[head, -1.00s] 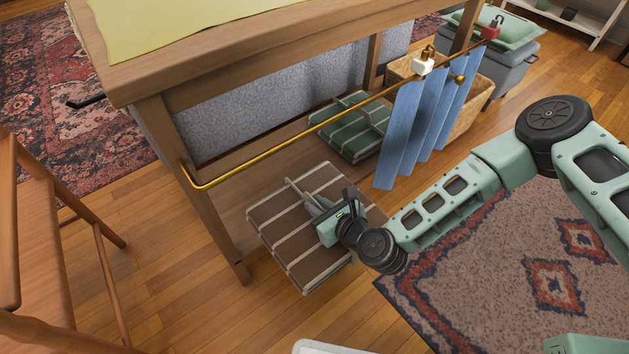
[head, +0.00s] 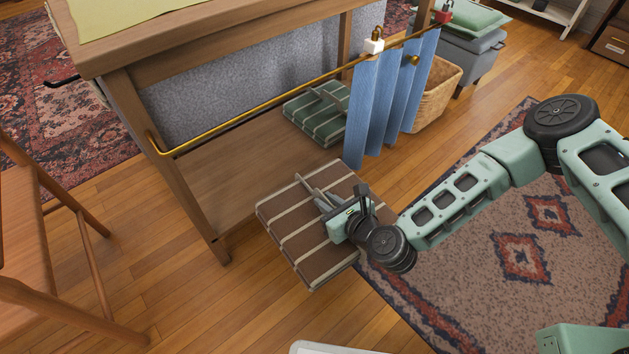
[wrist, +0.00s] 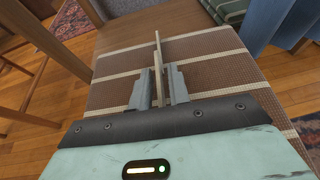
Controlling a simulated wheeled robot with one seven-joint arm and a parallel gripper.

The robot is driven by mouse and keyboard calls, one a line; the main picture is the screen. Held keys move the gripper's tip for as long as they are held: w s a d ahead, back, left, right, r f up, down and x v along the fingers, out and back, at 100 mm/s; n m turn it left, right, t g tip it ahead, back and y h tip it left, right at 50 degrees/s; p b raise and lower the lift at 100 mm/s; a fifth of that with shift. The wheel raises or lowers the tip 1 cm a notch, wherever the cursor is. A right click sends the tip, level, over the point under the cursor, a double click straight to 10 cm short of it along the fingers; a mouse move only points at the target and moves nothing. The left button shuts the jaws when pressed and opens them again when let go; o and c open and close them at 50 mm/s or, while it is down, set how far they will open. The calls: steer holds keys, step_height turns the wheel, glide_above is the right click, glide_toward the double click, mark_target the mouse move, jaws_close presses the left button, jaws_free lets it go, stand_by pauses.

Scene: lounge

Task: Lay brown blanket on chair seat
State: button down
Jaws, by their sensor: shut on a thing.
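The brown blanket (head: 290,235) is folded, with pale stripes, and is held just outside the front edge of the table's lower shelf in the head view. My gripper (head: 340,208) is shut on a raised fold on its top. In the wrist view the gripper (wrist: 159,88) pinches that upright fold, and the blanket (wrist: 205,72) spreads out flat beneath the fingers. A wooden chair (head: 25,235) stands at the left edge of the head view, only partly in frame.
The wooden table's lower shelf (head: 225,190) has bare room, with a green striped blanket (head: 318,115) further back. A blue curtain (head: 385,105) hangs from a brass rail (head: 260,118). A wicker basket (head: 437,90) is behind it. Wooden floor (head: 180,300) lies clear between chair and blanket.

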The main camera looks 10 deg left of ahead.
steer(key=w+d+r+m+t+h, duration=0.1)
steer(key=w+d+r+m+h, duration=0.1)
steer(key=d, duration=1)
steer(key=w+d+r+m+t+h, duration=0.1)
steer(key=w+d+r+m+h, duration=0.2)
steer(key=d, duration=0.9)
steer(key=w+d+r+m+t+h, duration=0.2)
steer(key=w+d+m+h, duration=0.2)
steer(key=d, duration=0.8)
steer(key=shift+w+d+r+h, duration=0.3)
steer(key=shift+w+r, duration=0.1)
steer(key=shift+w, duration=0.4)
